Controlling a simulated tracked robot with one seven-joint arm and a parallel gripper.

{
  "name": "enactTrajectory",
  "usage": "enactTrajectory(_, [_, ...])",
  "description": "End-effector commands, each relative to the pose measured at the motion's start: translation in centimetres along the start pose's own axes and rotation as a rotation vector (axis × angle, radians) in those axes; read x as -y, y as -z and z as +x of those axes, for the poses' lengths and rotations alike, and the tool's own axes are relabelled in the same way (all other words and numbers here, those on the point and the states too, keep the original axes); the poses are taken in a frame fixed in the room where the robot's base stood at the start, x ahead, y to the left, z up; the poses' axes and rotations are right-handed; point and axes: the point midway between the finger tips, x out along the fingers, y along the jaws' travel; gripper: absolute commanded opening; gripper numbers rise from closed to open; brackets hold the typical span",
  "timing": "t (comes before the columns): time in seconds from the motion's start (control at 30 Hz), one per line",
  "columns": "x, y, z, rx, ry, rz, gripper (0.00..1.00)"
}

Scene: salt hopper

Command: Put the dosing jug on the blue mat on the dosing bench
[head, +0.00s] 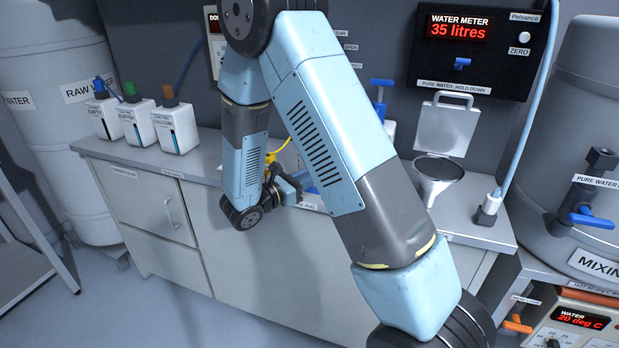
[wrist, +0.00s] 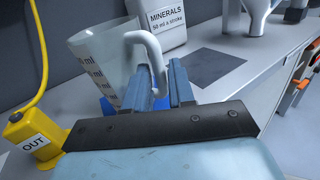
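The dosing jug (wrist: 98,58) is a clear beaker with dark scale marks and a pale curved handle. It stands upright at the upper left of the wrist view. My gripper (wrist: 160,82) has one finger on each side of the handle's lower end. The gap is narrow, and whether the fingers press on the handle cannot be told. Bits of the blue mat (wrist: 164,104) show below the jug and between the fingers; whether the jug's base touches it is hidden. In the head view my gripper (head: 285,187) is low over the dosing bench (head: 480,222), and my arm hides the jug.
A yellow OUT fitting (wrist: 35,138) with a yellow hose stands left of my gripper. A minerals container (wrist: 163,22) stands behind the jug. A dark square (wrist: 215,66) on the bench is bare. A funnel (head: 437,175) stands right, and several white bottles (head: 175,128) stand left.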

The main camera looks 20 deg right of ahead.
Motion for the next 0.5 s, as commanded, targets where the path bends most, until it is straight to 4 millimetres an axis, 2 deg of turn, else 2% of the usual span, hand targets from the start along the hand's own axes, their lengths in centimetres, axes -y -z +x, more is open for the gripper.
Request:
enactTrajectory(0.03, [0.0,0.0,0.01,0.0,0.0,0.0,0.29])
enactTrajectory(0.13, [0.01,0.0,0.02,0.0,0.0,0.0,0.38])
enactTrajectory(0.5, [-0.02,-0.38,-0.21,0.0,0.0,0.001,0.38])
